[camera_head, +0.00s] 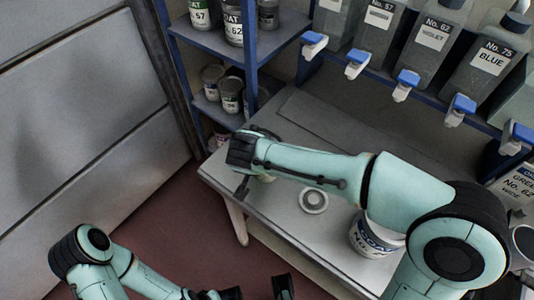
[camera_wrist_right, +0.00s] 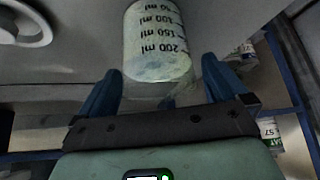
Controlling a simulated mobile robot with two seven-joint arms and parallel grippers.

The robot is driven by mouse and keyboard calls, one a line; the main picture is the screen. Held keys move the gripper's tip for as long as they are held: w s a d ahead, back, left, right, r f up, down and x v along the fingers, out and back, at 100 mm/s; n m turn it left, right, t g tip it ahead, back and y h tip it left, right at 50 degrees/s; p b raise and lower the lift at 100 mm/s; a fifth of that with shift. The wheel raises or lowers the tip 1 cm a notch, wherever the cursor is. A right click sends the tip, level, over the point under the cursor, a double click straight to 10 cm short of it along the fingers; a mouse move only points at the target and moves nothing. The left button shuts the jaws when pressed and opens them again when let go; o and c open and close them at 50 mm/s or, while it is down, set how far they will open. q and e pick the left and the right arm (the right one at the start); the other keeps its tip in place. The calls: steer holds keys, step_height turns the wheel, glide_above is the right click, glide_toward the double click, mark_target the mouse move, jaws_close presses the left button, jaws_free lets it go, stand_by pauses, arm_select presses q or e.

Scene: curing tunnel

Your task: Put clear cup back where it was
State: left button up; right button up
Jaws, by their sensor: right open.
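The clear cup (camera_wrist_right: 158,45) has black millilitre marks and stands on the grey bench top (camera_head: 285,215). In the right wrist view it sits between the two blue fingers of my right gripper (camera_wrist_right: 160,85), near their tips. The fingers are open, with a gap on each side of the cup. In the head view my right arm reaches left across the bench and its wrist hides most of the cup. My left gripper is low at the bottom edge of the head view, away from the bench and partly cut off; its jaw state is unclear.
A round grey ring-shaped item (camera_head: 313,201) lies on the bench, with a white labelled tub (camera_head: 374,238) under my right arm. Blue-framed shelves (camera_head: 238,57) with cans stand behind. A row of dye bottles with blue taps (camera_head: 357,62) overhangs the bench's back.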

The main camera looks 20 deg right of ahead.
steer(key=v, duration=1)
steer(key=shift+s+r+p, duration=0.15)
steer(key=shift+r+p, duration=0.15)
steer(key=shift+p, duration=0.1)
steer(key=shift+a, duration=0.15)
